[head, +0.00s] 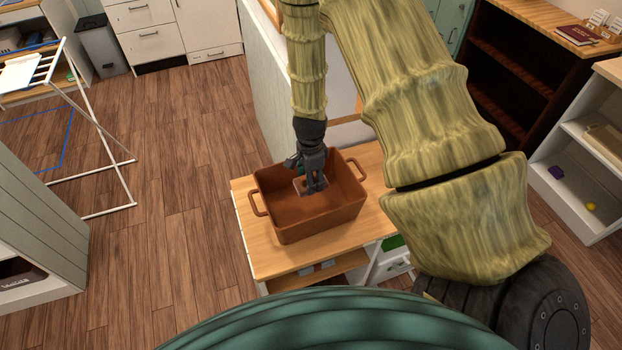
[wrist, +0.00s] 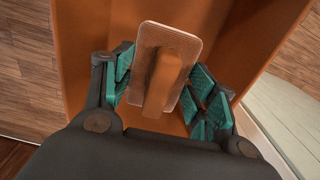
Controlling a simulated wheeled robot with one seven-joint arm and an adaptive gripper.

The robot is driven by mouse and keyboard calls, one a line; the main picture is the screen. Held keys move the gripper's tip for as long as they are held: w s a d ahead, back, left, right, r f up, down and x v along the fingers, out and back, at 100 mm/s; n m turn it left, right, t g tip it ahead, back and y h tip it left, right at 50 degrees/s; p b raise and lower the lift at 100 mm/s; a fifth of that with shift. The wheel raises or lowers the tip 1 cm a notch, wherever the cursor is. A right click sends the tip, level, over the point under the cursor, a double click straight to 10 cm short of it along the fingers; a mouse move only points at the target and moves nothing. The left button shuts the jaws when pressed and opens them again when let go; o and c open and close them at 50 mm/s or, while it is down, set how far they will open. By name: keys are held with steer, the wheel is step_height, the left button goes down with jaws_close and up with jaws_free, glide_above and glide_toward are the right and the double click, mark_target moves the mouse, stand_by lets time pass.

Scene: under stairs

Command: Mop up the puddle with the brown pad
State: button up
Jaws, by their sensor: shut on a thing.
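The brown pad (wrist: 185,38) is a flat, rounded rectangle with a block-like handle (wrist: 162,82) on it. My gripper (head: 311,184) is shut on this handle, with teal finger pads on both sides in the wrist view. In the head view the gripper points down inside a brown tub with two handles (head: 306,228), and a small edge of the pad (head: 299,185) shows beside the fingers. I cannot tell whether the pad touches the tub's floor. I make out no puddle in either view; my gripper hides part of the tub's floor.
The tub stands on a wooden-topped unit (head: 262,262). A white folding rack (head: 92,120) and a blue outline (head: 66,150) are on the open floor at left. A dark bookcase (head: 505,75) and white shelves (head: 575,165) stand at right.

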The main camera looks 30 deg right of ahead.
step_height(320, 180, up, 6)
steer(key=p, duration=0.4)
steer(key=shift+r, duration=0.25)
steer(key=shift+r+p, duration=0.3)
steer(key=shift+r, duration=0.9)
